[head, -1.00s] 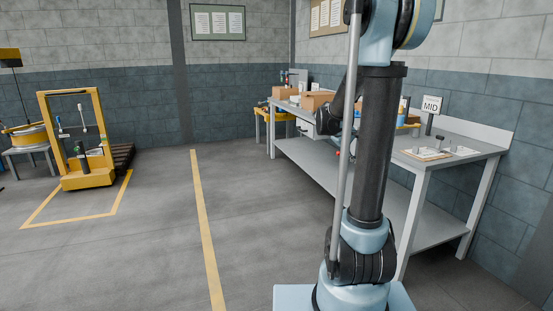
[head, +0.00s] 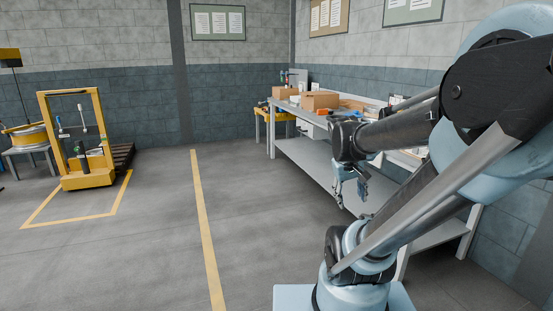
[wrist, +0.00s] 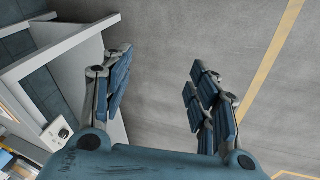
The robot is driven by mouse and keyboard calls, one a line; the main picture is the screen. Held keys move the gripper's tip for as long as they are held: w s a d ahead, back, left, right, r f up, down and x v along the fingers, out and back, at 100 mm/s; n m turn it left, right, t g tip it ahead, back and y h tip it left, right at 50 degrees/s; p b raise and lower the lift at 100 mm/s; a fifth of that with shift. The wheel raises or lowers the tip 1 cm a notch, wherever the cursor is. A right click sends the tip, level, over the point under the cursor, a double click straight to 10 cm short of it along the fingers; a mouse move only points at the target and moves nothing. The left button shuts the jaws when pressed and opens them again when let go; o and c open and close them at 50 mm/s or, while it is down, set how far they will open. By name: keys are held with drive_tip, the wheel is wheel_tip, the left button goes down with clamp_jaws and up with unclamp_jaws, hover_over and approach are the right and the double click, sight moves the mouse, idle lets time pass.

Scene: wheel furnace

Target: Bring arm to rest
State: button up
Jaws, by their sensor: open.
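My arm leans to the right in the head view and folds back, with its forearm pointing left. My gripper (head: 350,192) hangs from the forearm's end, pointing down, in front of the workbench's near edge. In the wrist view my gripper (wrist: 160,95) has its two blue finger sets wide apart. Nothing is between them, and grey floor shows through the gap. My arm hides part of the workbench.
The workbench (head: 305,160), with cardboard boxes (head: 320,101) on top, runs along the right wall. Its leg and edge (wrist: 62,42) are close at left in the wrist view. A yellow frame cart (head: 88,178) stands far left. The floor between is clear.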

drive_tip(key=s+a+f+y, duration=0.1)
drive_tip(key=s+a+f, duration=0.1)
drive_tip(key=s+f, duration=0.1)
drive_tip(key=s+a+f+m+y, duration=0.1)
drive_tip(key=s+a+f, duration=0.1)
drive_tip(key=s, duration=0.4)
drive_tip(key=shift+a+f+y, duration=0.3)
drive_tip(key=shift+a+f, duration=0.1)
drive_tip(key=shift+a, duration=0.25)
drive_tip(key=shift+w+f, duration=0.2)
drive_tip(key=shift+w, duration=0.2)
